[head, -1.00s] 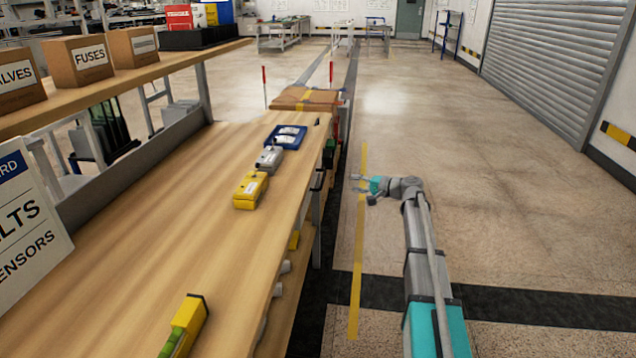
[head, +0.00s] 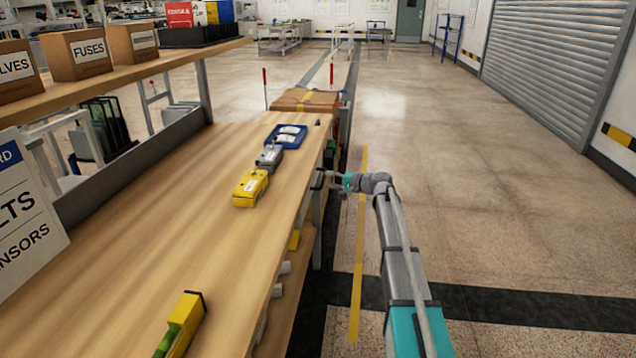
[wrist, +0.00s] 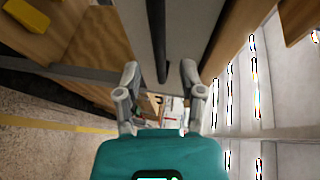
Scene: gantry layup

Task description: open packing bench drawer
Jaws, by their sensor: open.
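The packing bench (head: 150,215) runs along the left with a wooden top. Under its right edge, the grey drawer front (wrist: 185,30) shows in the wrist view, with a dark bar handle (wrist: 160,50) on it. My gripper (wrist: 160,72) is open, with one finger on each side of the handle's lower end. I cannot tell whether either finger touches it. In the head view my gripper (head: 328,179) is at the bench's right edge, partly hidden by my wrist. The drawer looks shut, though its edges are mostly hidden.
On the bench are a yellow device (head: 250,187), a grey device (head: 269,157), a blue tray (head: 286,136) and another yellow item (head: 183,325) in front. A cardboard box (head: 305,99) stands beyond. The floor right of the yellow line (head: 358,260) is clear.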

